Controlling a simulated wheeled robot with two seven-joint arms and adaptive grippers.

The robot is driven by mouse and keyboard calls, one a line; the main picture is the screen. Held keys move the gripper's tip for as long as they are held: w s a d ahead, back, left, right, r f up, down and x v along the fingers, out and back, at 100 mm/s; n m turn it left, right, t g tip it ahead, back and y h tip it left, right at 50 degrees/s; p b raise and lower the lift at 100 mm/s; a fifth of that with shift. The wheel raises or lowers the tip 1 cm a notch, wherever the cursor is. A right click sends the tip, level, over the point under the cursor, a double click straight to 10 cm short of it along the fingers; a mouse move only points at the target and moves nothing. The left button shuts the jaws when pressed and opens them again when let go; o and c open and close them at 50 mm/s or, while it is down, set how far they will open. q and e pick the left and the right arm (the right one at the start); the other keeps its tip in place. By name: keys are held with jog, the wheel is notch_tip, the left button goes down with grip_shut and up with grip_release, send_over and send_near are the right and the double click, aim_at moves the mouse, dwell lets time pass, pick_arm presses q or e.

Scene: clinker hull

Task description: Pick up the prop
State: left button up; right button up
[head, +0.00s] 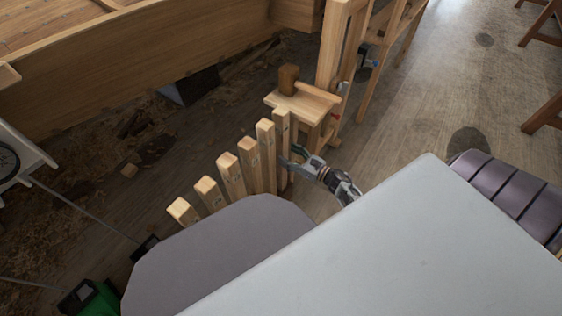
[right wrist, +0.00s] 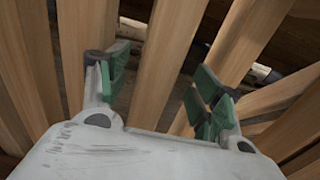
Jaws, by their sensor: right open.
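Several square wooden props stand upright in a stepped row, rising toward the right in the head view; a middle one (head: 231,172) and the tallest one (head: 282,128) show there. I cannot tell which is the prop meant. My right gripper (head: 291,157) is beside the tall end of the row, fingers pointing at the props. In the right wrist view its green-padded fingers (right wrist: 155,82) are open and apart. One wooden prop (right wrist: 172,50) shows in the gap between them; I cannot tell whether it touches a pad. My left gripper is not in view.
A small wooden bench (head: 305,101) with a block on top stands right behind the row. The wooden hull (head: 140,75) fills the upper left. A green object (head: 92,298) is at the lower left. The floor at the right (head: 440,100) is mostly clear.

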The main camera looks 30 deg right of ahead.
aim_at(285, 155)
jog(key=shift+w+a+f+b, duration=0.25)
jog(key=shift+w+a, duration=0.1)
jog(key=shift+w, duration=0.3)
jog(key=shift+w+a+f+b, duration=0.15)
jog(key=shift+w+a+b, duration=0.15)
jog(key=shift+w, duration=0.3)
jog(key=shift+x, duration=0.75)
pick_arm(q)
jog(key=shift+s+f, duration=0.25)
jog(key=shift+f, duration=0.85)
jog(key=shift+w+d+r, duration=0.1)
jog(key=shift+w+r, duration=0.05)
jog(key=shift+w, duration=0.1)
pick_arm(e)
jog(key=shift+c, duration=0.6)
jog(key=c, duration=0.7)
grip_shut()
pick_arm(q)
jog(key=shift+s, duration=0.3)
pick_arm(e)
jog(key=shift+r, duration=0.15)
